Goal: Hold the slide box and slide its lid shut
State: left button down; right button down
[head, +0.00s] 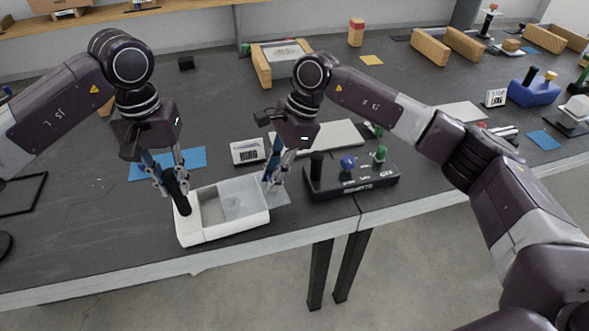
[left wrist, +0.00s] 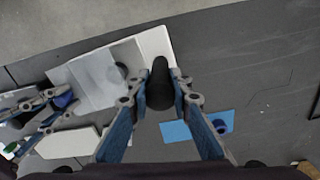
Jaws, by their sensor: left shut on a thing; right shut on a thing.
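The white slide box (head: 225,233) sits near the table's front edge and also shows in the left wrist view (left wrist: 152,42). A black upright handle (head: 181,198) stands at its left end. My left gripper (head: 172,187) is shut on this handle; the wrist view shows the handle (left wrist: 160,85) between its fingers. The translucent grey lid (head: 242,202) covers the right part of the box and sticks out past its right end. A strip of the inside shows uncovered at the left. My right gripper (head: 271,180) is shut at the lid's protruding right end; its exact contact is hard to see.
A black control panel (head: 350,192) with knobs stands close to the right of my right gripper. A blue mat (head: 190,162) lies behind the box. A small white display (head: 248,151) and a pale flat board (head: 335,137) stand further back. The table edge is just in front.

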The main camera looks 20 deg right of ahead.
aim_at(243, 194)
jog(key=a, duration=0.5)
jog(key=shift+s+a+r, duration=0.1)
jog(key=shift+s+a, duration=0.15)
jog(key=shift+a, duration=0.2)
jog(key=c, duration=1.9)
grip_release()
jog(key=shift+o, duration=0.5)
jog(key=shift+d, duration=0.1)
